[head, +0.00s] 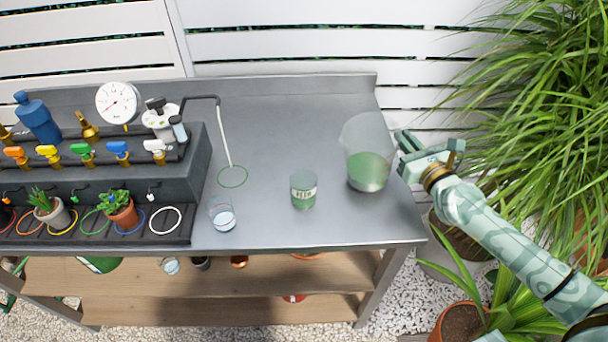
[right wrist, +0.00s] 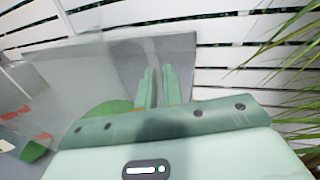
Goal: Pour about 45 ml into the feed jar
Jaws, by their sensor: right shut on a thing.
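A clear jug (head: 367,135) with green liquid in its lower part is at the right end of the grey bench, nearly upright. My right gripper (head: 408,142) is at the jug's right side and is shut on it. In the right wrist view the gripper's two fingers (right wrist: 157,88) are close together against the clear jug wall (right wrist: 75,75); the exact grip is hard to see. The feed jar (head: 304,190), a small glass with a white label and green contents, stands on the bench left of the jug. My left gripper is not in view.
A small glass (head: 222,215) with pale liquid stands left of the feed jar. A dark manifold with coloured valves, a gauge (head: 117,103) and a bent spout (head: 225,135) fills the left side. The bench (head: 290,130) is clear behind the jar. Leafy plants (head: 550,120) are at the right.

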